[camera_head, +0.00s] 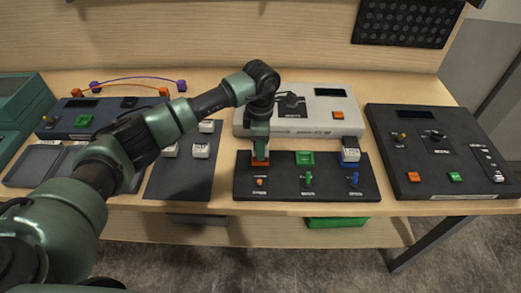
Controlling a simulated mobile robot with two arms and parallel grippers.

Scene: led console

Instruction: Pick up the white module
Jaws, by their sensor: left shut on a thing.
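Several white modules show: two (170,150) (201,151) lie on the dark mat (182,182), and another (206,127) lies behind them. One more white-topped module (350,155) sits on the blue socket at the right of the black console (333,186). The green socket (304,158) at its middle looks empty. My left gripper (261,158) points down at the orange socket (260,164) at the console's left. It is shut on a small module there, mostly hidden by the fingers; I cannot tell its colour or whether it touches the socket. My right gripper is out of view.
A light grey console (323,122) stands behind the black one. A larger dark console (436,150) stands at the right. A dark blue box (70,125) and a grey tray (33,165) are at the left, partly behind my arm. A green bin (335,222) is below the table edge.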

